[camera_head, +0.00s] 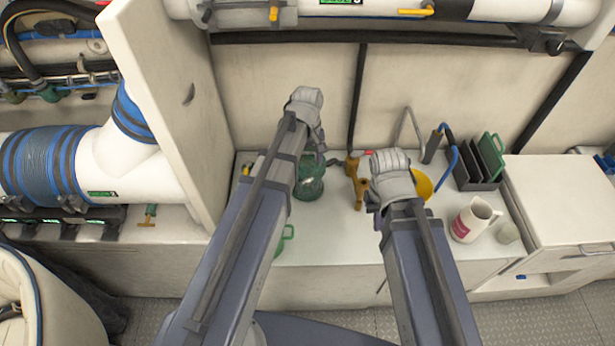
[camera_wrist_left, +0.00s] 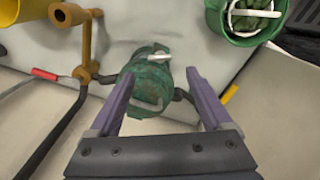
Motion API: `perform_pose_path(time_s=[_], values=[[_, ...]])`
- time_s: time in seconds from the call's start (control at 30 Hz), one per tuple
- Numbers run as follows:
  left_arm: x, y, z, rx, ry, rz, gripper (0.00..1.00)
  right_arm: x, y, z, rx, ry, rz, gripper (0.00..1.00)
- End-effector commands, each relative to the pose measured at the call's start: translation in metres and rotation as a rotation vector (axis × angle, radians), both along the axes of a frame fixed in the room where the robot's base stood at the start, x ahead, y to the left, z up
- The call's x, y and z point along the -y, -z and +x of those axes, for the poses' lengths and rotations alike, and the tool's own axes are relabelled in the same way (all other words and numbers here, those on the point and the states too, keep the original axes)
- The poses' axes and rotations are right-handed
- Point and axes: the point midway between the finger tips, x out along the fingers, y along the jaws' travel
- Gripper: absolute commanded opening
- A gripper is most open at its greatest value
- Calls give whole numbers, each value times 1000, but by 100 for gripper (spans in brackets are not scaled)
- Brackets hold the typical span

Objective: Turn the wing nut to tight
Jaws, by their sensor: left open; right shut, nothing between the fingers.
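A green, round strainer-like fitting (camera_head: 309,180) stands on the white counter, partly hidden behind my left arm. In the left wrist view the green fitting (camera_wrist_left: 146,88) lies between and just beyond the fingers, with a pale bar (camera_wrist_left: 156,56) at its far side. This bar may be the wing nut, but I cannot tell for sure. My left gripper (camera_wrist_left: 160,78) is open, with one purple finger on each side of the fitting; contact is not clear. My right gripper (camera_head: 373,206) is shut and empty, right of the brown pipe fitting; its fingers are mostly hidden.
A brown pipe fitting (camera_head: 359,182) stands between my arms, near a yellow container (camera_head: 423,186). A green bucket (camera_wrist_left: 246,30) is near the counter edge. A white panel (camera_head: 178,95) rises at left.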

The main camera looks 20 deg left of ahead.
Motion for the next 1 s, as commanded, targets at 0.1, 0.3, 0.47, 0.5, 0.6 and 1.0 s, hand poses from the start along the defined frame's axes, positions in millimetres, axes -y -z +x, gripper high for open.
perform_pose_path(time_s=[0.1,0.3,0.47,0.5,0.6,1.0], values=[[0,3,0,0,1,0,82,0,3,0,0,0,0,0],[0,16,0,0,3,0,82,0,16,0,0,0,0,0],[0,35,0,0,4,0,82,0,35,0,0,0,0,0],[0,40,0,0,4,0,82,0,40,0,0,0,0,0],[0,54,0,0,4,0,82,0,54,0,0,0,0,0],[0,79,0,0,4,0,82,0,79,0,0,0,0,0]])
